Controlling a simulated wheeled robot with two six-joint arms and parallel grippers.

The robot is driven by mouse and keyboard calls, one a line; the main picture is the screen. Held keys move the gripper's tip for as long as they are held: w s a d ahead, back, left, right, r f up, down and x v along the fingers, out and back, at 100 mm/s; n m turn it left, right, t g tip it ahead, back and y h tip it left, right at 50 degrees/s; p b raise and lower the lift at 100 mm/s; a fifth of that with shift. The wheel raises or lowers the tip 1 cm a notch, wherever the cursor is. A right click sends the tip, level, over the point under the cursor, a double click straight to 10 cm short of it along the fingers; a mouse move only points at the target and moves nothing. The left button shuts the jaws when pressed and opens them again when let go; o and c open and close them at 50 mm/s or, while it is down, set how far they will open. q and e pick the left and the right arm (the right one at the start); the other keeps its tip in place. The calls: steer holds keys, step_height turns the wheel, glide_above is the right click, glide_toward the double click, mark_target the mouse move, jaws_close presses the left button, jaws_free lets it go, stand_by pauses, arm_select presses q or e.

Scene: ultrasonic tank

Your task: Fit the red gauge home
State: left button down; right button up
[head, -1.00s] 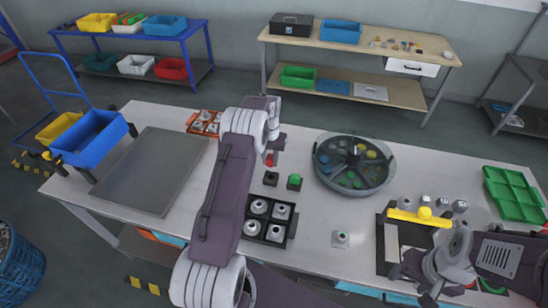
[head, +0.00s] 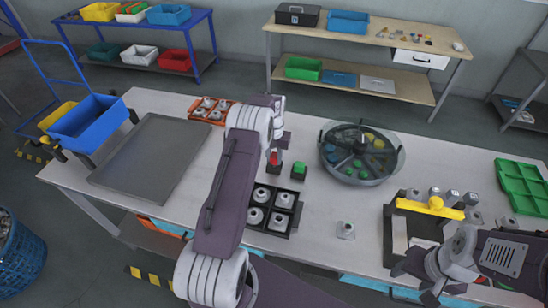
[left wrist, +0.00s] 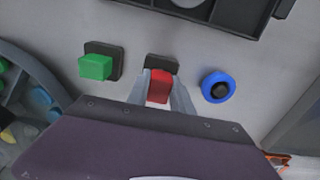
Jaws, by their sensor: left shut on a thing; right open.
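The red gauge (head: 273,157) is held between the fingertips of my left gripper (left wrist: 158,90), which is shut on it. It also shows in the left wrist view (left wrist: 158,84). A black square block (head: 273,170) is directly below or beside the gauge; in the wrist view the block (left wrist: 162,62) shows partly behind it. Whether the gauge touches the block or is inside it I cannot tell. The green gauge (head: 299,171) sits in a similar black block to the right. My right gripper (head: 412,284) is open and empty at the front right.
A blue ring with a black centre (left wrist: 218,86) lies near the red gauge. A black tray (head: 297,219) of metal parts, a round tank (head: 361,180), a small grey fitting (head: 345,231) and a yellow-handled frame (head: 388,236) stand around. A grey plate (head: 105,180) lies left.

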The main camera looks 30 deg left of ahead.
mark_target(274, 157)
arm_select(q)
steer(key=shift+f+b, duration=0.55)
steer(key=shift+f, duration=0.35)
stand_by(0.4)
steer(key=shift+f, duration=0.25)
stand_by(2.5)
steer(key=c, duration=1.1)
jaws_free()
steer(key=shift+o, duration=0.2)
step_height(274, 157, up, 9)
steer(key=shift+r+b, duration=0.1)
steer(key=shift+b, duration=0.8)
